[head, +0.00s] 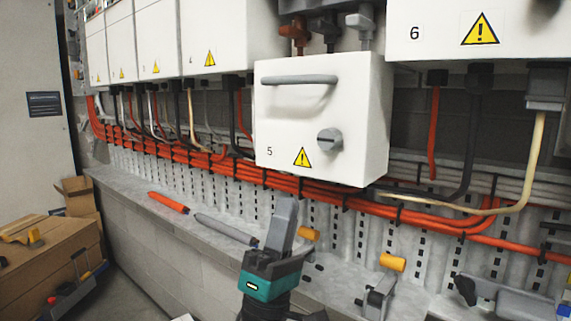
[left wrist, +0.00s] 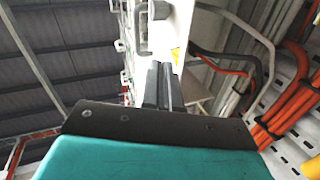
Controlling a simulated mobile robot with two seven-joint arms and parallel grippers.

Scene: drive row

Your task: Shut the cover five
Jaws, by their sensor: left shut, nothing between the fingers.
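Cover five (head: 300,118) is a white box-shaped cover with a grey bar handle (head: 299,79), a grey knob (head: 329,141), a warning triangle and the number 5. It sits lower than its neighbours, and plugs (head: 328,28) show bare above its top edge. In the left wrist view a white face with grey fittings, probably this cover (left wrist: 182,25), rises beyond the fingertips. My left gripper (head: 287,207) is shut and empty, pointing up, below the cover in the picture. Its fingers (left wrist: 161,82) also show in the left wrist view. Contact with the cover cannot be told. My right gripper is out of view.
White covers stand to the left, and cover 6 (head: 440,35) is at upper right. Orange cables (head: 290,183) run behind and below cover five. Cardboard boxes (head: 50,255) stand left.

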